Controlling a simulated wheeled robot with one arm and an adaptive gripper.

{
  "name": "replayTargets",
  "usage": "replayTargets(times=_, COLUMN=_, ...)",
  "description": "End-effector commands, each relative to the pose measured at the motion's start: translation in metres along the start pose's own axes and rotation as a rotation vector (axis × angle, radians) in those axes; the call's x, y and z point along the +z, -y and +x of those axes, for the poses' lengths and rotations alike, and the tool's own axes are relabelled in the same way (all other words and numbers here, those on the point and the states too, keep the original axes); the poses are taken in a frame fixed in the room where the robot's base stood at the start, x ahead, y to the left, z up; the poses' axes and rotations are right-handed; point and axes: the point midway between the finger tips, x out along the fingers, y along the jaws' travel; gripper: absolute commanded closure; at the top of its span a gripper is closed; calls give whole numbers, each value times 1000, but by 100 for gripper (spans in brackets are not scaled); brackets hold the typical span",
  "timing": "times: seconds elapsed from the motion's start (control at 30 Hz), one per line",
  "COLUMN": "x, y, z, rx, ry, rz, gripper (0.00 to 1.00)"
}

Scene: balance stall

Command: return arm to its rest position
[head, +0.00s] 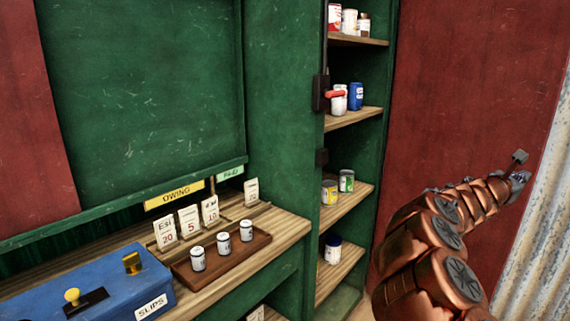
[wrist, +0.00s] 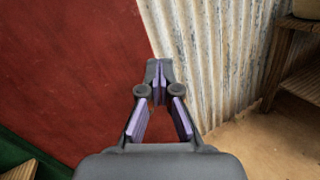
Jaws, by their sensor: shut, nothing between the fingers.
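My arm (head: 435,240) is copper-coloured and reaches up from the lower right of the head view. My gripper (head: 519,158) is at its far end, small in that view, in front of the red wall and close to the corrugated metal. In the wrist view my gripper (wrist: 159,72) has its fingertips together, with nothing between them. It is apart from the shelves and the counter.
A green cabinet with open shelves (head: 350,119) holding cans and jars stands left of my arm. The wooden counter (head: 285,229) bears a tray (head: 233,257) with small weights, price cards and a blue slips box (head: 100,285). Corrugated metal (wrist: 205,60) stands near my gripper.

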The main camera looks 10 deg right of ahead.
Motion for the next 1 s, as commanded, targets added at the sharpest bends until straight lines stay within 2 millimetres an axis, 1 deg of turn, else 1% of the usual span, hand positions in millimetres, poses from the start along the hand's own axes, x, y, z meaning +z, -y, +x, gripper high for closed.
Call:
replayTargets(times=0.03, x=18, y=5, z=-13, rx=-31, ry=16, rz=86, gripper=100)
replayTargets(times=0.1, x=38, y=17, z=-29, rx=-83, ry=35, rz=211, gripper=100)
replayTargets(times=0.17, x=51, y=29, z=-44, rx=-127, ry=46, rz=318, gripper=100)
replayTargets(times=0.2, x=56, y=38, z=-54, rx=-160, ry=47, rz=388, gripper=100)
replayTargets(times=0.27, x=62, y=52, z=-70, rx=-210, ry=48, rz=491, gripper=100)
replayTargets(times=0.3, x=65, y=60, z=-82, rx=-243, ry=45, rz=561, gripper=100)
replayTargets(times=0.33, x=65, y=67, z=-91, rx=-268, ry=41, rz=611, gripper=100)
replayTargets(times=0.43, x=56, y=90, z=-120, rx=-364, ry=14, rz=768, gripper=100)
replayTargets(times=0.47, x=53, y=96, z=-130, rx=-392, ry=3, rz=815, gripper=100)
replayTargets(times=0.57, x=33, y=117, z=-164, rx=-501, ry=-45, rz=954, gripper=100)
replayTargets(times=0.67, x=7, y=132, z=-202, rx=-613, ry=-110, rz=1076, gripper=100)
replayTargets(times=0.7, x=-5, y=139, z=-218, rx=-665, ry=-138, rz=1116, gripper=100)
replayTargets(times=0.77, x=-25, y=146, z=-244, rx=-742, ry=-185, rz=1169, gripper=100)
replayTargets(times=0.8, x=-38, y=150, z=-263, rx=-794, ry=-221, rz=1202, gripper=100)
replayTargets(times=0.87, x=-58, y=157, z=-294, rx=-879, ry=-273, rz=1235, gripper=100)
replayTargets(times=0.9, x=-71, y=161, z=-314, rx=-935, ry=-310, rz=1252, gripper=100)
replayTargets(times=0.97, x=-90, y=164, z=-346, rx=-1016, ry=-367, rz=1269, gripper=100)
replayTargets(times=1.0, x=-101, y=168, z=-368, rx=-1071, ry=-402, rz=1269, gripper=100)
